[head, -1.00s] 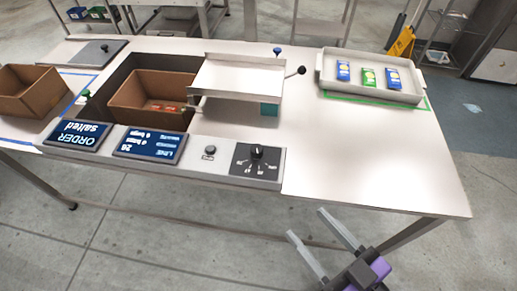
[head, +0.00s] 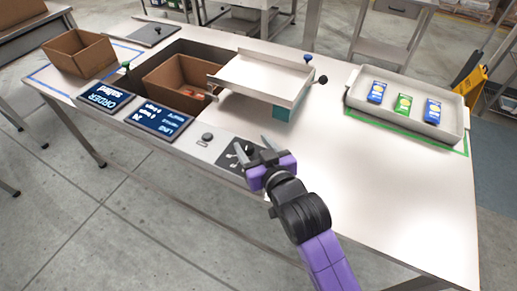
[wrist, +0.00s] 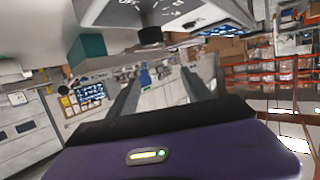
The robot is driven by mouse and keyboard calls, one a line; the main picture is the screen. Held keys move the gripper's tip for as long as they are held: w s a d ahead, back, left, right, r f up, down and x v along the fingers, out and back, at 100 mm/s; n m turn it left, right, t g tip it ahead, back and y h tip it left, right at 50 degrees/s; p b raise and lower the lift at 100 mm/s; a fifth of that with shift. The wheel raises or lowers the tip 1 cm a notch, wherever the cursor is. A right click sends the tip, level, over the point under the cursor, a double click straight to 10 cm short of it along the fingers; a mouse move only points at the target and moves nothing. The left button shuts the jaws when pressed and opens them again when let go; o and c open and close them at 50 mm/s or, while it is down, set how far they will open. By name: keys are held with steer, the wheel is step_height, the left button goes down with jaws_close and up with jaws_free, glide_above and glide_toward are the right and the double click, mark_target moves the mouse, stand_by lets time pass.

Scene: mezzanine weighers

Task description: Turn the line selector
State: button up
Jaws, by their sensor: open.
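The line selector is a dark dial panel (head: 232,155) with white marks, at the front edge of the bench beside the line screen (head: 160,120). In the head view its knob is largely hidden by my gripper (head: 252,145), which is at the panel with its fingers apart. In the wrist view the black knob (wrist: 150,36) sticks out from the marked dial plate (wrist: 165,14) at the top. My open gripper (wrist: 160,76) points toward it with nothing between the fingers. I see no clear contact with the knob.
A small round button (head: 207,137) sits left of the dial. A brown box (head: 180,72), the order screen (head: 104,97) and a tray (head: 408,118) of packets share the bench. The right front top is clear.

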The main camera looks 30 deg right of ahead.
mark_target(248, 146)
steer(key=f, duration=0.1)
steer(key=s+f+g, duration=0.1)
steer(key=f, duration=0.1)
steer(key=shift+d, duration=0.1)
steer(key=shift+f, duration=0.25)
steer(key=x, duration=0.7)
steer(key=shift+w+f, duration=0.15)
steer(key=shift+w, duration=0.05)
jaws_close()
steer(key=shift+p, duration=0.3)
